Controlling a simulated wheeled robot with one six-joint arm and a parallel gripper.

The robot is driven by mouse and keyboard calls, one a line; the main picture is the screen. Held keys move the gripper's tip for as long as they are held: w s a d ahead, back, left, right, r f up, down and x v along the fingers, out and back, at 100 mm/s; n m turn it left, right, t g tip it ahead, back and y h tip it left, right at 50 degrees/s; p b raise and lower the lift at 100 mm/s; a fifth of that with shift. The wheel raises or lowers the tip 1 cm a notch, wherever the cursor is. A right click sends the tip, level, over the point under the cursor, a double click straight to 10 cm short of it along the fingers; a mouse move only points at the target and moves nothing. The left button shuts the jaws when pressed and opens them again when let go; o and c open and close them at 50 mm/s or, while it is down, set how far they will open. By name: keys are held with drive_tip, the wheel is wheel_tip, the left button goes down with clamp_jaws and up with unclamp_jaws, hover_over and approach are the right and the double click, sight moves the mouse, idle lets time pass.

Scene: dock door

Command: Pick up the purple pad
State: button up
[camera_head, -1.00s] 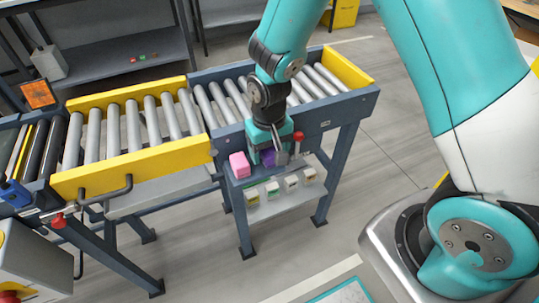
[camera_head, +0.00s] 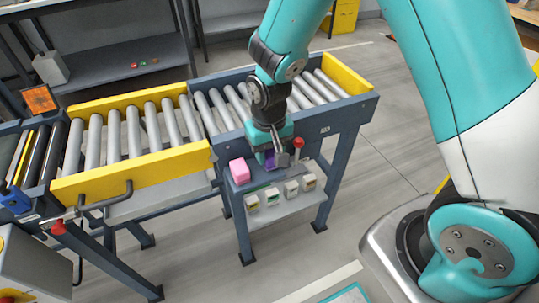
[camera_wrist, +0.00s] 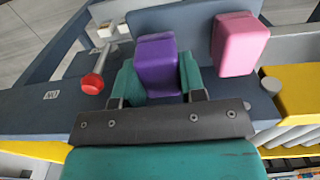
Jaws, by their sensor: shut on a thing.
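The purple pad (camera_head: 270,160) is a small block at the near side of the roller conveyor, partly hidden by my gripper in the head view. In the wrist view the purple pad (camera_wrist: 157,62) sits between the two teal fingers. My gripper (camera_wrist: 158,80) is shut on it, with a finger against each side. In the head view my gripper (camera_head: 271,150) points down over the small ledge on the conveyor's near side. I cannot tell whether the pad still touches the ledge.
A pink pad (camera_head: 239,171) stands just left of the purple one; it also shows in the wrist view (camera_wrist: 240,43). A red-knobbed lever (camera_head: 299,143) stands close on the right. The rollers (camera_head: 118,136) are clear.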

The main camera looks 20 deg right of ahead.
sight(269, 151)
wheel_tip(269, 151, up, 18)
drive_tip(key=p, duration=0.2)
drive_tip(key=shift+r, duration=0.2)
